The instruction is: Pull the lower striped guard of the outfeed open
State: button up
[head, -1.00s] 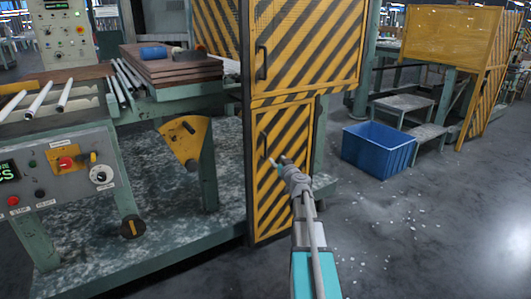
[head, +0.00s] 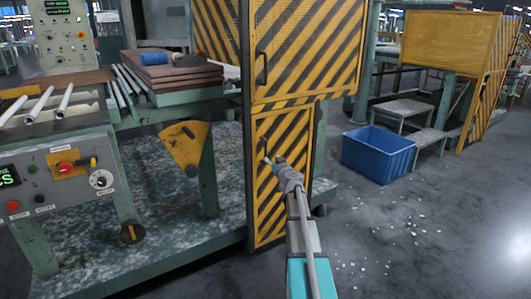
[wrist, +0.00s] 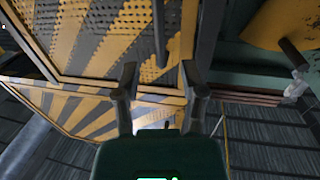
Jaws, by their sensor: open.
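The lower striped guard (head: 290,135) is a yellow mesh panel with black diagonal stripes, below the larger upper striped guard (head: 312,45). It looks shut in its frame. Its dark upright handle (head: 264,146) is on its left side, partly hidden by my gripper (head: 272,161). My gripper is open in front of the handle. In the wrist view my gripper (wrist: 160,70) has its fingers spread, with a dark bar, apparently the handle (wrist: 159,30), in line with the gap between them. I cannot tell whether they touch it.
A control panel (head: 70,173) and a yellow quadrant plate with a knob (head: 185,147) are to the left. A blue crate (head: 378,154) stands on the floor to the right, near grey steps (head: 403,108).

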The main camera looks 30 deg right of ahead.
aim_at(266, 152)
jog(key=w, duration=0.2)
jog(key=w+d, duration=0.1)
jog(key=w, duration=0.5)
jog(key=shift+d, duration=0.3)
grip_shut()
